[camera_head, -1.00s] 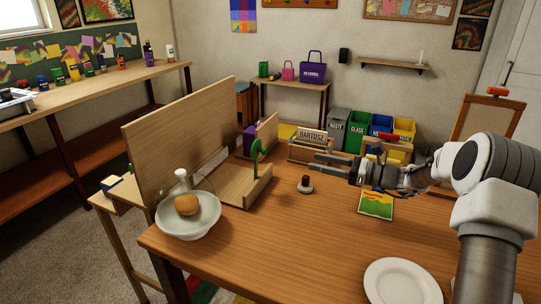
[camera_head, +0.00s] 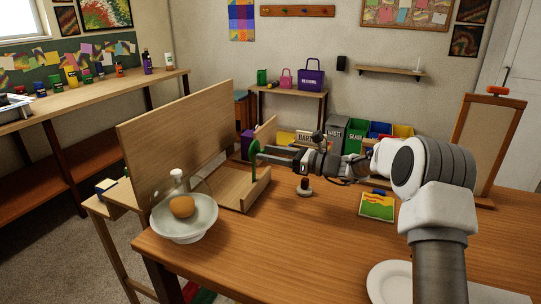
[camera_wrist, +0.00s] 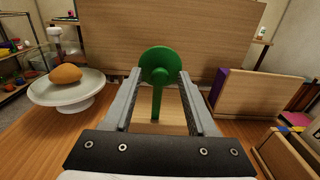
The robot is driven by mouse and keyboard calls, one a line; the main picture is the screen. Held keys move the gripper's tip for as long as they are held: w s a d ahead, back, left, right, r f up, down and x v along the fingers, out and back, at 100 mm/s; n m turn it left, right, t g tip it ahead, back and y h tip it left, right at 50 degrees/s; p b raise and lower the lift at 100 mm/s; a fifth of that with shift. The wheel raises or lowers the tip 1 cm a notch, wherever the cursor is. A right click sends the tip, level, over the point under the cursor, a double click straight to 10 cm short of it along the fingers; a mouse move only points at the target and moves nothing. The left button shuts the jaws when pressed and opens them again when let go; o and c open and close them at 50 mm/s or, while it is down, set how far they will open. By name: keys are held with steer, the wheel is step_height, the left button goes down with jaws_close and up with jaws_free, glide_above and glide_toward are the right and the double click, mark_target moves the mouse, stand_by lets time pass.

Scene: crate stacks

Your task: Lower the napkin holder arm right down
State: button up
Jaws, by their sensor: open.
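The napkin holder (camera_head: 235,187) is a light wooden tray with low walls on the table. Its green arm (camera_head: 254,161) stands upright, with a round disc at the top. In the wrist view the green arm (camera_wrist: 157,100) shows between the two fingers, with the disc at fingertip height. My gripper (camera_head: 268,151) is open, reaching in from the right at the disc's level; it also shows in the wrist view (camera_wrist: 160,76). I see no grip on the arm. I cannot tell whether a finger touches the disc.
A tall wooden panel (camera_head: 175,130) stands behind the holder. A glass-covered bowl with a bun (camera_head: 183,206) is at the left. A small round dark-topped object (camera_head: 304,187), a booklet (camera_head: 377,206) and a plate (camera_head: 390,283) lie to the right. The front middle of the table is clear.

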jaws_close()
stand_by(1.4)
